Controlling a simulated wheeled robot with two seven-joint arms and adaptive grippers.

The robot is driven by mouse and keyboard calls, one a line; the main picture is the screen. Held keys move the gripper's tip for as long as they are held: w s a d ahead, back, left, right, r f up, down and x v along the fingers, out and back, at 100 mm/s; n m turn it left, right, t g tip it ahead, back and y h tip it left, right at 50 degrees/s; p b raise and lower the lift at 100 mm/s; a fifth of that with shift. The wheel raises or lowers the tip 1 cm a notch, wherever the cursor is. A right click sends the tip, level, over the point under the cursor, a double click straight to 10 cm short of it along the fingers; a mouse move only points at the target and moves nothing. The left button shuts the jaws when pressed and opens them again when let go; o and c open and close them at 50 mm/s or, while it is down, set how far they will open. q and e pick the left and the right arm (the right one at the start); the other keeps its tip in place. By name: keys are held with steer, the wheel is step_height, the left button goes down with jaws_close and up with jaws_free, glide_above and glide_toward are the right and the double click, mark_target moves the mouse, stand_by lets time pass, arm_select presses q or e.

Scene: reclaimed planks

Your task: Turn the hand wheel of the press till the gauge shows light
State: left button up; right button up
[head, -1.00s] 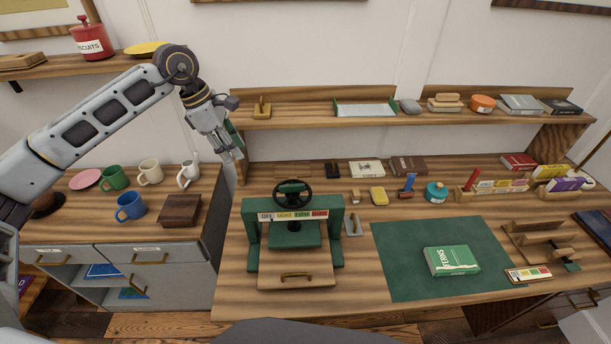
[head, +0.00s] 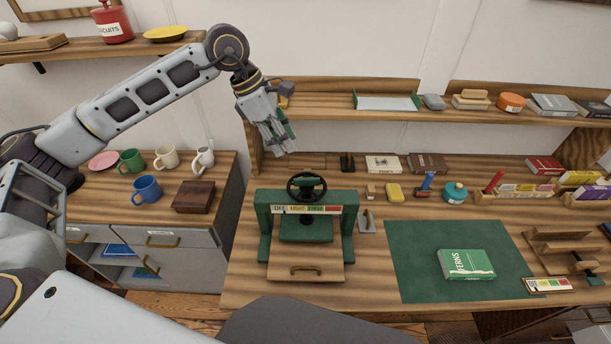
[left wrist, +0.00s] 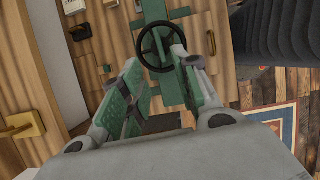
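The green press (head: 264,222) stands on the bench with its black hand wheel (head: 307,187) on top. Its gauge strip (head: 307,209) reads off, light, firm and a red last field; I cannot make out the pointer surely. My left gripper (head: 284,149) is in the air, up and to the left of the wheel, fingers pointing down. In the left wrist view the wheel (left wrist: 143,50) shows beyond the fingertips of the left gripper (left wrist: 157,62), which are apart with nothing between them. It does not appear to touch the wheel. My right gripper is not in view.
A wooden shelf (head: 330,112) runs along the wall behind the gripper. A grey-handled tool (head: 367,222) lies right of the press. A green mat (head: 410,270) with a green book (head: 466,264) lies farther right. Mugs and a brown box (head: 194,197) stand on the left cabinet.

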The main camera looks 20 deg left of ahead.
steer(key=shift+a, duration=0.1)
arm_select(q)
steer(key=p, duration=0.2)
glide_toward(306, 178)
steer(key=x, duration=0.7)
steer(key=shift+d, duration=0.1)
steer(key=shift+x, duration=1)
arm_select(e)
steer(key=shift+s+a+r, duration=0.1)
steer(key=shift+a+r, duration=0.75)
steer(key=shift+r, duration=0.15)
arm_select(q)
jaws_close()
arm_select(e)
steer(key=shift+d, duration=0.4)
